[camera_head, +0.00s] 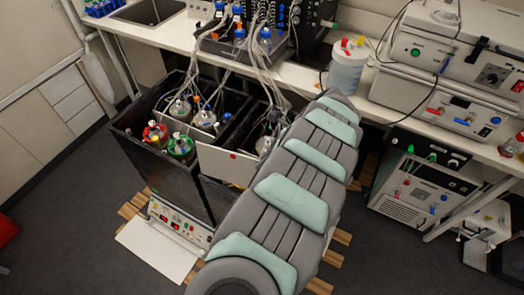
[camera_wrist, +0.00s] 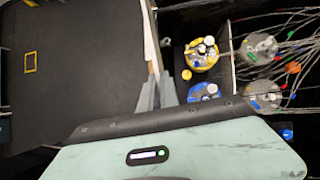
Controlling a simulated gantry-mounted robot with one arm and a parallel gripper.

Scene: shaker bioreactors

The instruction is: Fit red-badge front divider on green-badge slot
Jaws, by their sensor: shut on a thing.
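The front divider (camera_head: 222,166) is a white panel with a small red badge near its top edge. In the head view it stands roughly upright at the front of the black shaker box (camera_head: 178,190), just right of the left compartment, and my arm covers its right end. In the wrist view the divider (camera_wrist: 152,40) shows nearly edge-on as a thin pale strip. My gripper (camera_wrist: 158,92) is shut on it; the head view hides the gripper behind my arm. I cannot make out a green-badge slot, nor tell whether the divider touches the box.
Red-lidded (camera_head: 155,135) and green-lidded (camera_head: 181,148) vessels stand in the left compartment. Yellow-topped (camera_wrist: 201,55) and blue-topped (camera_wrist: 204,92) vessels are right of the divider in the wrist view. Tubing bundles (camera_head: 262,75) hang over the box. A white panel (camera_head: 157,250) lies in front; open floor is left.

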